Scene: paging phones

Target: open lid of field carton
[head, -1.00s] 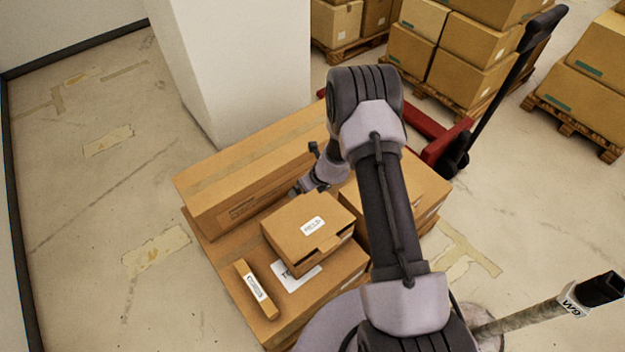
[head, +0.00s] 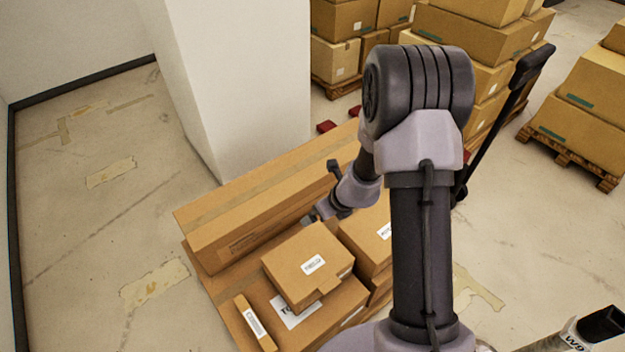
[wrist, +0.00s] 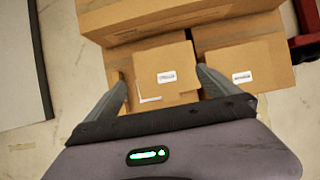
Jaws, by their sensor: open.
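The small brown carton (head: 294,264) with a white label, which appears to read "FIELD", sits on a larger carton (head: 335,308). Its lid looks shut, with a small tab at the front edge. In the wrist view the carton (wrist: 165,80) lies ahead, between and beyond my fingers. My gripper (wrist: 162,80) is open and empty, with a finger toward each side of the carton. In the head view my gripper (head: 318,212) is above the carton's far side, partly hidden by my wrist. I cannot tell the exact gap between them.
A long carton (head: 260,212) lies behind. Another labelled carton (head: 365,240) stands close on the right. A narrow labelled box (head: 254,324) lies at left. A white pillar (head: 245,90) rises behind. Floor at left is clear.

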